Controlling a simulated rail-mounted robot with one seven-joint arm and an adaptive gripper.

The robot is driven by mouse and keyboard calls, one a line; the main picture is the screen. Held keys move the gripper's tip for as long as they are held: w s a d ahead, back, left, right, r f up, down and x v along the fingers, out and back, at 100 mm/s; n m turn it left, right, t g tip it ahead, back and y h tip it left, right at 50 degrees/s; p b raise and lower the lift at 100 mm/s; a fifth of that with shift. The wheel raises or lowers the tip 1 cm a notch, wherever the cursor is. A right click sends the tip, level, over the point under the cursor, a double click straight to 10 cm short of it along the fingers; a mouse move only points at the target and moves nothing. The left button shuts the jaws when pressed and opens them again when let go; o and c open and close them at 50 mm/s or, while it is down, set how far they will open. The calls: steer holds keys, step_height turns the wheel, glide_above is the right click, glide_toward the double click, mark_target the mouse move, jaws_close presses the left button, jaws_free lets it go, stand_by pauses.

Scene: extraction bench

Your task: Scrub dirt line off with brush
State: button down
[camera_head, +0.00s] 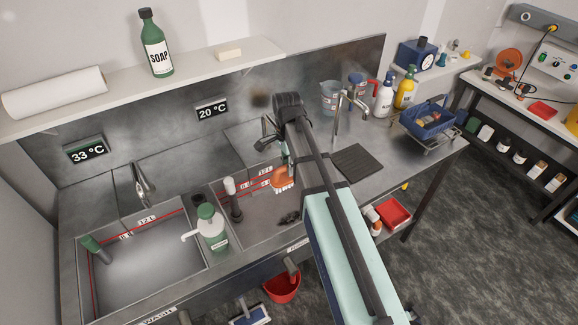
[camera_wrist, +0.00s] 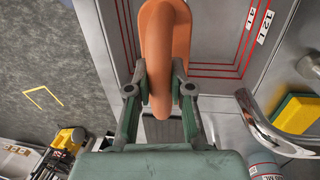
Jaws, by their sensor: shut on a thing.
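My gripper (camera_wrist: 160,88) is shut on an orange brush (camera_wrist: 166,40), its fingers on both sides of the handle. In the head view the orange brush (camera_head: 282,181) is over the right-hand sink (camera_head: 258,222), by its right end, partly hidden by my arm. I cannot tell whether the bristles touch the sink. Red level lines marked 12 L (camera_wrist: 264,26) run along the sink wall in the wrist view. A brownish dark smudge (camera_head: 260,101) shows on the steel back wall. I cannot clearly make out a dirt line inside the sink.
A dark plug-like thing (camera_head: 289,218) lies in the right-hand sink. A green soap pump bottle (camera_head: 212,228) stands on the divider between the sinks. A curved tap (camera_wrist: 256,122) and a yellow-green sponge (camera_wrist: 297,113) are close on the right in the wrist view.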

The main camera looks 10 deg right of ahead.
steer(key=shift+f+b, duration=5.15)
steer(key=shift+f, duration=6.25)
steer(key=shift+f, duration=0.65)
steer(key=shift+d, duration=0.1)
steer(key=shift+w+d+r, duration=0.1)
steer(key=shift+w+d, duration=0.15)
steer(key=shift+d, duration=0.35)
steer(key=shift+w+d+r, duration=0.1)
steer(key=shift+w+d, duration=0.1)
steer(key=shift+d, duration=0.4)
steer(key=shift+w+d+f, duration=0.1)
steer(key=shift+w+d, duration=0.1)
steer(key=shift+d, duration=0.45)
steer(key=shift+w+d+f, duration=0.1)
steer(key=shift+w+d, duration=0.1)
steer(key=shift+d, duration=0.45)
steer(key=shift+s+a, duration=0.1)
steer(key=shift+a, duration=0.05)
